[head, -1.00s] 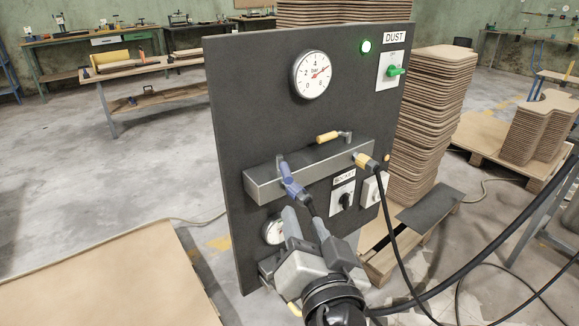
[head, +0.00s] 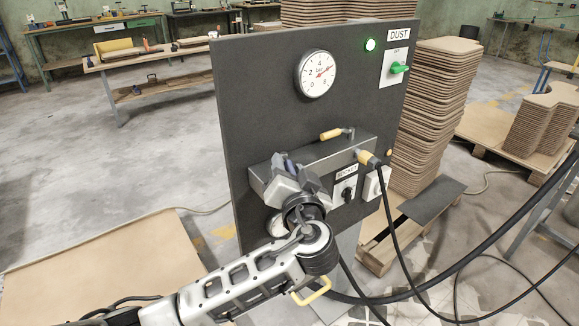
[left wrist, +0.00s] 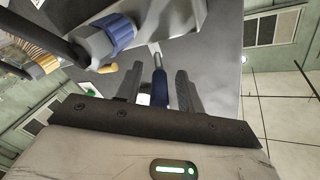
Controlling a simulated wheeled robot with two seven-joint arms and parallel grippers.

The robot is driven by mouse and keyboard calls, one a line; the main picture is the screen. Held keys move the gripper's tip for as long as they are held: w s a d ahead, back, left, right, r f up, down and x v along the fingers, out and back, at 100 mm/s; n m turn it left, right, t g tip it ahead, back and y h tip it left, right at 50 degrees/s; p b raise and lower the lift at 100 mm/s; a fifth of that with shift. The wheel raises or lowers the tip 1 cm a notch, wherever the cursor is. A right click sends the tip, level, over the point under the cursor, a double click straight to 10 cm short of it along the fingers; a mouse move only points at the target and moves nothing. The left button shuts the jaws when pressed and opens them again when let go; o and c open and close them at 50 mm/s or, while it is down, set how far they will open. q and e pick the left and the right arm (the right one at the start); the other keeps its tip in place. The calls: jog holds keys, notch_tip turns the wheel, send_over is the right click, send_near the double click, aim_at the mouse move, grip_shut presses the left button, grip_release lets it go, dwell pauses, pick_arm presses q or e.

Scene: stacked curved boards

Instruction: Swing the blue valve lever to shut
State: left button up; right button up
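The blue valve lever (left wrist: 159,88) shows in the left wrist view, its blue grip below a metal stem. In the head view only a bit of blue (head: 288,163) shows past my gripper at the left end of the grey manifold (head: 350,144). My left gripper (left wrist: 158,92) has its two fingers apart, one on each side of the lever's grip, with small gaps visible. In the head view the left gripper (head: 294,172) covers most of the lever. A blue hose fitting (left wrist: 121,32) sits beside the lever. My right gripper is not in view.
A yellow lever (head: 330,135) lies along the manifold top, with a yellow hose fitting (head: 366,157) at its right. Black hoses hang right; stacked boards (head: 435,100) stand behind.

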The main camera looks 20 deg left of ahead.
pick_arm(q)
grip_shut()
